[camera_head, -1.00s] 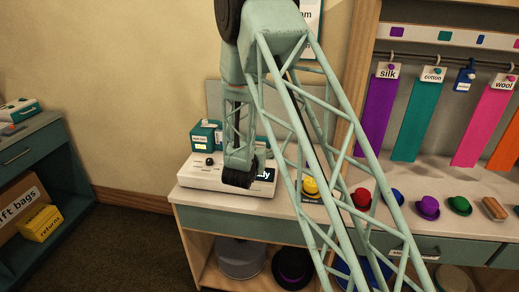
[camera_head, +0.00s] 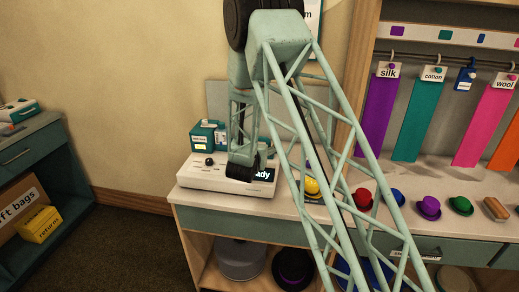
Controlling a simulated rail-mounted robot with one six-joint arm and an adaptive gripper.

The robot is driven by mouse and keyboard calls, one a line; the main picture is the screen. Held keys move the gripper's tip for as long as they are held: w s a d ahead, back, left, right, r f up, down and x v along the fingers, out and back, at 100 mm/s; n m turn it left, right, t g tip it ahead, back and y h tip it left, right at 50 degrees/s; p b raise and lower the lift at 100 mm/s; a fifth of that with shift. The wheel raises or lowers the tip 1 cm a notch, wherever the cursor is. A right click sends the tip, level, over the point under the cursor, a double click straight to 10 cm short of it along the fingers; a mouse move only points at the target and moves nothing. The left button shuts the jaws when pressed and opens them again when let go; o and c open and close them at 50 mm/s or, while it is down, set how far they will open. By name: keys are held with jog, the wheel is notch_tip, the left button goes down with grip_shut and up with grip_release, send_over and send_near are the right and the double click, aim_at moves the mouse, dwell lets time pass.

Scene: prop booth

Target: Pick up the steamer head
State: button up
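My gripper (camera_head: 241,173) is a dark end pointing down at the bottom of my pale green lattice arm. It is over the middle of a white console (camera_head: 219,187) at the left end of the counter. Its fingers are too small and dark to tell whether they are open or shut, or whether they hold anything. I cannot clearly make out a steamer head; it may be hidden behind the gripper and arm. The console's screen (camera_head: 263,175) shows the letters "ady".
The counter (camera_head: 300,207) holds a yellow object (camera_head: 312,186), several small coloured hats such as a purple one (camera_head: 428,207), and a brown brush (camera_head: 495,208). Fabric strips hang on a rail behind, silk (camera_head: 378,115) leftmost. My arm crosses in front of the counter.

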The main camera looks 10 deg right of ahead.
jog(key=c, duration=1.3)
jog(key=shift+r, duration=0.15)
jog(key=shift+r+p, duration=1.15)
jog(key=shift+r, duration=3.75)
jog(key=shift+a, duration=0.1)
